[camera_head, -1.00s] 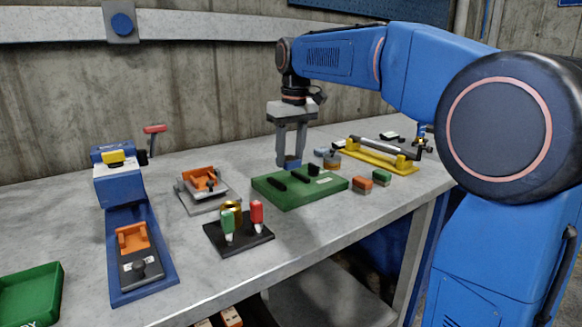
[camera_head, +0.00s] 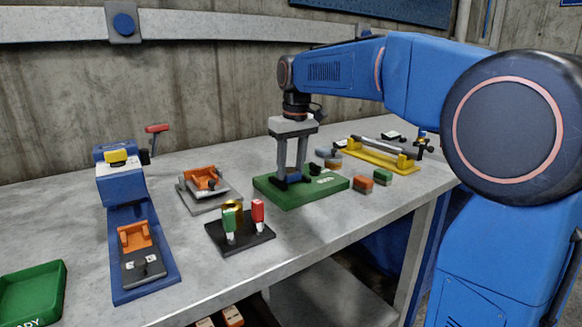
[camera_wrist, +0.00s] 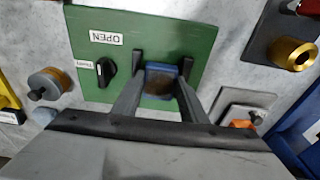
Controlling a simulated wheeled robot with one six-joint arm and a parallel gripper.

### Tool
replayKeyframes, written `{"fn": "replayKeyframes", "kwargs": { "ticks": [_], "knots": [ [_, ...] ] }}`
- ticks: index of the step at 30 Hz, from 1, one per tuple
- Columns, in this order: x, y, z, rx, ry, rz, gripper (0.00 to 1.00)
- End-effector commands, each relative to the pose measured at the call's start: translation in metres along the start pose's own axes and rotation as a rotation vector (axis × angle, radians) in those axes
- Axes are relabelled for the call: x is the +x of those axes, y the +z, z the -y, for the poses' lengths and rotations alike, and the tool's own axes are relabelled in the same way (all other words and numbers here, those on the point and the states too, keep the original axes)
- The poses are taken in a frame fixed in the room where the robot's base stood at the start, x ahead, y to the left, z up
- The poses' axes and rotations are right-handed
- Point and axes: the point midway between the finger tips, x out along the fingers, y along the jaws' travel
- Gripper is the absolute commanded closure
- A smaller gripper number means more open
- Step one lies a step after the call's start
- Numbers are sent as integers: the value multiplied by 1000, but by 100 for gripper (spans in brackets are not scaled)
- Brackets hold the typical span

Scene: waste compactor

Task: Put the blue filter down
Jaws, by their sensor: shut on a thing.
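The blue filter (camera_wrist: 161,70) is a small blue block with a brownish face. My gripper (camera_wrist: 162,60) is shut on it, with one finger on each side. In the head view, my gripper (camera_head: 292,176) points straight down and holds the filter low over the green board (camera_head: 332,188). The filter's underside is hidden, so I cannot tell whether it touches the board. The wrist view shows the green board (camera_wrist: 195,35) with an upside-down "OPEN" label and a black knob (camera_wrist: 105,72).
A dark stand (camera_head: 240,246) with red and green pieces is at the front. An orange fixture (camera_head: 204,179) and a blue machine (camera_head: 120,177) stand left. Small orange-and-green blocks (camera_head: 382,176) and a yellow rack (camera_head: 380,156) lie right. Bare bench lies between.

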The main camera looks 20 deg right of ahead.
Motion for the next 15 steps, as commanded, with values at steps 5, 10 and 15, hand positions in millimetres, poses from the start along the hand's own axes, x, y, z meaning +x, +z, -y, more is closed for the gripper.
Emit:
{"fn": "replayKeyframes", "kwargs": {
  "ticks": [5,10,15],
  "knots": [
    [11,3,0,-1,-4,22,52],
    [12,3,1,-1,-5,25,43],
    [12,3,1,-1,-5,27,43]
  ]
}}
